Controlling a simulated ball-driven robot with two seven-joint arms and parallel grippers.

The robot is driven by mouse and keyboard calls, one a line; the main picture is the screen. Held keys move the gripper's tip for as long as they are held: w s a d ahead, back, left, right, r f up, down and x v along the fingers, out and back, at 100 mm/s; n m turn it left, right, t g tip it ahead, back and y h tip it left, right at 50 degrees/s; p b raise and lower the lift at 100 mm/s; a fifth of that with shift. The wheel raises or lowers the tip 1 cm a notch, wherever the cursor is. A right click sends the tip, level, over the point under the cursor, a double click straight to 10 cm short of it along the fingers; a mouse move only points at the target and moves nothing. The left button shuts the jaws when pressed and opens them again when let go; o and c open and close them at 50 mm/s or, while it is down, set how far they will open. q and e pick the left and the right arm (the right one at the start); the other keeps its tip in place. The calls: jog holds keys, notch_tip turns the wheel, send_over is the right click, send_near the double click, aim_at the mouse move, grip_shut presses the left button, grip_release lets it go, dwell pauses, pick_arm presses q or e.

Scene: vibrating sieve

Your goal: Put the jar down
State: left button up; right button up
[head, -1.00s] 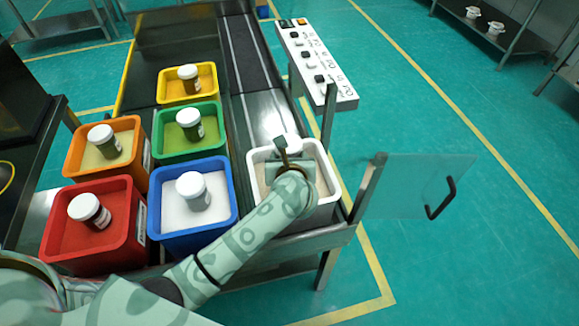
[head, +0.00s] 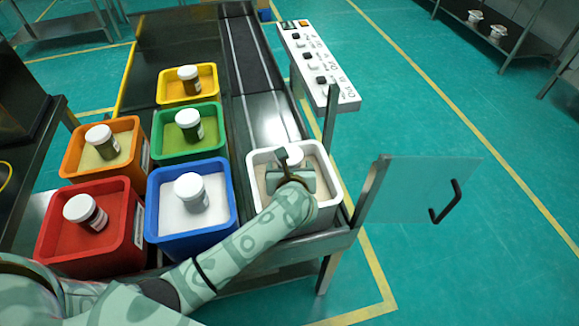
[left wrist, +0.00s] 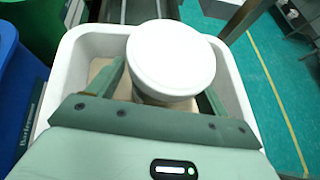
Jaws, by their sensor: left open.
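A jar with a white lid (head: 292,155) stands in the white bin (head: 256,158) at the right end of the bins. In the left wrist view the round lid (left wrist: 170,58) fills the middle, and the jar stands on pale granular material inside the white bin (left wrist: 232,85). My left gripper (head: 290,172) is open and reaches down into the bin, with one finger on each side of the jar. It also shows in the left wrist view (left wrist: 165,88). The jar's lower body is mostly hidden. My right gripper is not in view.
Blue (head: 228,205), red (head: 127,225), green (head: 214,128), orange (head: 140,160) and yellow (head: 212,80) bins stand to the left, each with a white-lidded jar. A control panel (head: 318,68) and a clear hinged door (head: 425,195) stand to the right.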

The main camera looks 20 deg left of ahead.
pick_arm(q)
jog(key=p+v, duration=0.3)
jog(key=v, duration=0.9)
dwell(0.9)
